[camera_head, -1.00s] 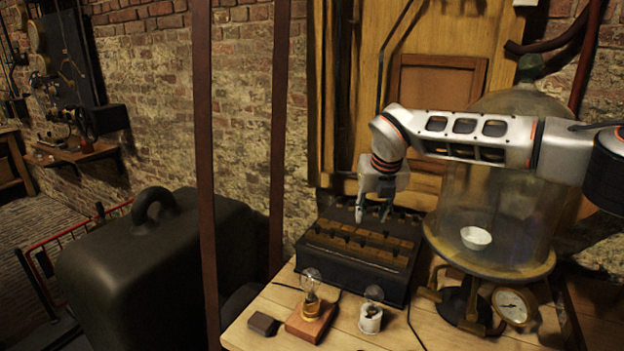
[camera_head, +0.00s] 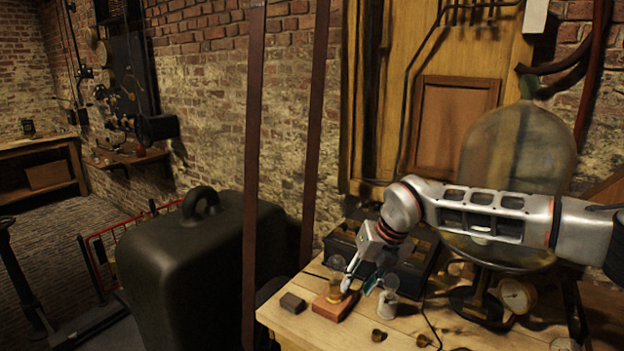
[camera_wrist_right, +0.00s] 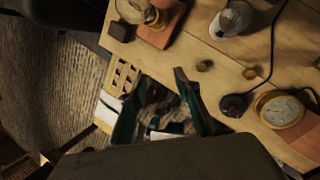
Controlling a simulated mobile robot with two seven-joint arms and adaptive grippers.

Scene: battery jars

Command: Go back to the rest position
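My right gripper (camera_head: 358,286) is open, fingers pointing down, with nothing visible held in it. In the head view its fingertips appear over or in front of the bulb and the glass jar; I cannot tell the distance. In the right wrist view the two teal-lined fingers (camera_wrist_right: 157,100) are spread apart near the table's edge. The bulb (camera_head: 336,287) stands on a red-brown wooden block (camera_head: 334,307). The black battery box (camera_head: 342,243) is partly hidden behind my arm. My left gripper is not in view.
A large glass bell jar (camera_head: 520,140) stands right of the box, partly behind my arm. A pressure gauge (camera_head: 514,295) and a small dark block (camera_head: 292,302) are on the wooden table (camera_head: 300,325).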

